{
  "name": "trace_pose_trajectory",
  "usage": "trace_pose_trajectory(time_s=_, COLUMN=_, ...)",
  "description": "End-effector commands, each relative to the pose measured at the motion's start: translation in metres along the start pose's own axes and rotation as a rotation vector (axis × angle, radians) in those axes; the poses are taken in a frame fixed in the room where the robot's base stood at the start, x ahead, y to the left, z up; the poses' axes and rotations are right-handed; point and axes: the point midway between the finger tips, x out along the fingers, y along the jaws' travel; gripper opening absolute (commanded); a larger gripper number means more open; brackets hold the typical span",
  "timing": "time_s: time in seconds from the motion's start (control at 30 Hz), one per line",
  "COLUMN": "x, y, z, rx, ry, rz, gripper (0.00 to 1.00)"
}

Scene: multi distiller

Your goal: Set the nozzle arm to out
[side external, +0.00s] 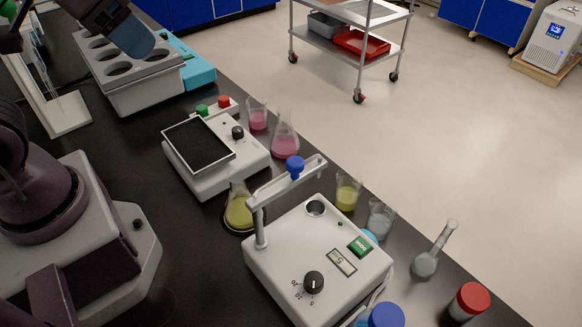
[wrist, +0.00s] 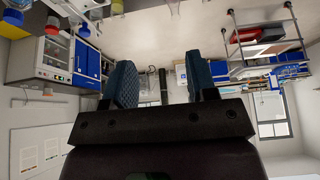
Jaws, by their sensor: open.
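The nozzle arm (side external: 292,182) is a white bar with a blue knob (side external: 295,166) on top, shown in the side view. It pivots on a post (side external: 260,230) at the left of a white dispenser box (side external: 318,258). The bar points up and right in the picture, past the round well (side external: 316,208). My gripper (side external: 140,40) is far from it at the top left, partly cut off, over the rack. In the wrist view my gripper (wrist: 161,85) has its two blue fingers apart with nothing between them. The nozzle arm cannot be made out in the wrist view.
A yellow flask (side external: 238,212) stands left of the post. A white stirrer (side external: 215,155), pink flask (side external: 285,140) and yellow beaker (side external: 347,195) stand nearby. A grey rack (side external: 150,97) lies below my gripper. A red-capped bottle (side external: 467,302) stands at the lower right.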

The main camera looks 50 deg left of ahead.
Motion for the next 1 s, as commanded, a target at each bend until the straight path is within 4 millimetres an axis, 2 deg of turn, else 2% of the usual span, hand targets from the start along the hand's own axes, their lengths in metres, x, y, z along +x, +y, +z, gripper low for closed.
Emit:
trace_pose_trajectory(time_s=0.1, x=0.014, y=0.014, z=-0.002, rx=0.061, ry=-0.072, rz=0.027, gripper=0.52)
trace_pose_trajectory(time_s=0.27, x=0.032, y=0.053, z=-0.030, rx=0.247, ry=-0.193, rz=0.078, gripper=0.52)
trace_pose_trajectory(time_s=0.5, x=0.064, y=0.135, z=-0.069, rx=0.735, ry=-0.362, rz=0.181, gripper=0.52)
trace_pose_trajectory(time_s=0.67, x=0.077, y=0.177, z=-0.086, rx=1.038, ry=-0.422, rz=0.257, gripper=0.52)
trace_pose_trajectory(time_s=0.8, x=0.068, y=0.183, z=-0.101, rx=1.201, ry=-0.408, rz=0.297, gripper=0.52)
trace_pose_trajectory(time_s=1.0, x=0.072, y=0.181, z=-0.096, rx=1.275, ry=-0.419, rz=0.317, gripper=0.52)
